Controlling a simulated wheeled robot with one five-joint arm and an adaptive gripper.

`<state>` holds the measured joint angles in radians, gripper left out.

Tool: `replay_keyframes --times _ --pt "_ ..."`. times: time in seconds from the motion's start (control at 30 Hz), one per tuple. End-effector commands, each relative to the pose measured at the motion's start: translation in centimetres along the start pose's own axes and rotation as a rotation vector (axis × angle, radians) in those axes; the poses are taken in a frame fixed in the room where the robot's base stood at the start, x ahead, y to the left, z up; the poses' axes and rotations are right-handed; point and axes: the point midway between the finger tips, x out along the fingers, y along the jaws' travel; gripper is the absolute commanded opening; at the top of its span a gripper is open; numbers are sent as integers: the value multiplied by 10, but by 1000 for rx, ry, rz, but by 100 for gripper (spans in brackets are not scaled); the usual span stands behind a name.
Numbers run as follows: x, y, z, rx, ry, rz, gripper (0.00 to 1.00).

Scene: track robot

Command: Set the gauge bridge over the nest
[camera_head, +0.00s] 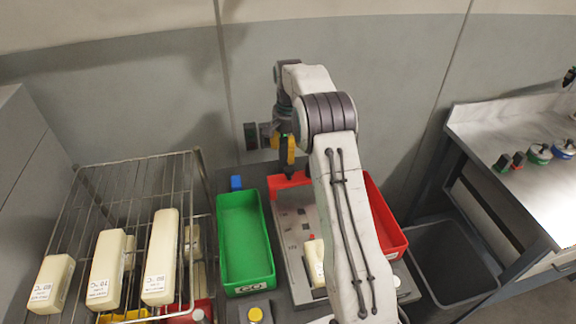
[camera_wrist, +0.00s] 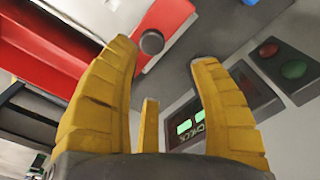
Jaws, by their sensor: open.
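My gripper (camera_head: 287,160) is at the back of the grey fixture plate (camera_head: 292,222), pointing down just above a red part (camera_head: 291,181), which looks like the gauge bridge. I cannot tell whether they touch. In the wrist view, the yellow fingers of my gripper (camera_wrist: 163,54) are spread with nothing between their tips. A red body with a pale face (camera_wrist: 160,17) and a round grey knob (camera_wrist: 152,42) lies beyond them. A cream block (camera_head: 315,262) sits toward the plate's front, perhaps in the nest; my arm hides much of that area.
A green GO bin (camera_head: 229,284) stands left of the plate, a red bin (camera_head: 393,238) right. A wire rack (camera_head: 77,222) with cream blocks is at far left. A dark open bin (camera_head: 452,262) and a bench (camera_head: 520,185) are right. A lit CHECK display (camera_wrist: 192,127) shows beyond my gripper.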

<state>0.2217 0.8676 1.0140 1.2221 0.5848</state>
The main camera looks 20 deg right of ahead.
Motion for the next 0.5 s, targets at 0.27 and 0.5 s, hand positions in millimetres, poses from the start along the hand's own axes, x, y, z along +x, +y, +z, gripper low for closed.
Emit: replay_keyframes --times 0.27,0.5 --pt "0 4 7 115 -27 20 57" --pt "8 6 8 178 -33 26 57"
